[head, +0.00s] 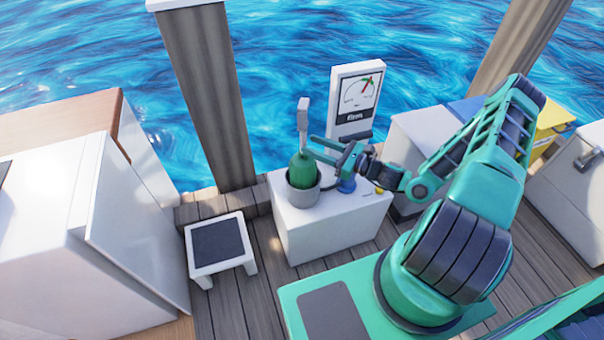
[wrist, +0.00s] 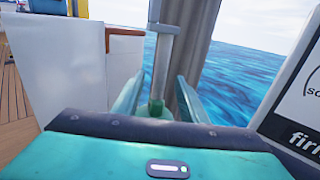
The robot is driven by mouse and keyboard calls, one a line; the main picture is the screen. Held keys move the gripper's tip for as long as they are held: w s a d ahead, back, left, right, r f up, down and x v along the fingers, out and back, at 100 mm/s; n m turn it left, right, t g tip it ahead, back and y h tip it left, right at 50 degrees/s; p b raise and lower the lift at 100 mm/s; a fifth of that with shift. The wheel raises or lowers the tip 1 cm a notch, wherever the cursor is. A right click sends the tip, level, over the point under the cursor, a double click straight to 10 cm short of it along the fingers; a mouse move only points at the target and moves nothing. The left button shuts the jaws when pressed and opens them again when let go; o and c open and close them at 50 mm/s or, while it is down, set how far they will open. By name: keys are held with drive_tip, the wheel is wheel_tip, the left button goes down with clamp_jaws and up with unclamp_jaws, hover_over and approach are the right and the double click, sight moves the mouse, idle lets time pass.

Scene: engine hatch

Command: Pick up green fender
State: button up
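The green fender (head: 302,172) stands upright in a grey round pot (head: 303,194) on a white box (head: 322,222) in the head view. A pale grey rod with a block-like top (head: 303,113) rises above it. My gripper (head: 311,145) is open, with its two fingers pointing left near the fender's top. In the wrist view the rod (wrist: 163,62) and a small green part of the fender (wrist: 156,109) appear between the spread fingers (wrist: 157,97). I cannot tell whether the fingers touch anything. The fender's lower part is hidden in the pot.
A gauge sign (head: 354,98) stands behind the box, close to my gripper. A wooden post (head: 206,95) rises behind left. A low stool (head: 221,243) stands left of the box. A white cabinet (head: 90,240) fills the left. Water lies beyond the deck edge.

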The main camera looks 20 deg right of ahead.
drive_tip(key=shift+x, duration=4.25)
drive_tip(key=shift+f, duration=0.1)
clamp_jaws()
drive_tip(key=shift+d, duration=0.1)
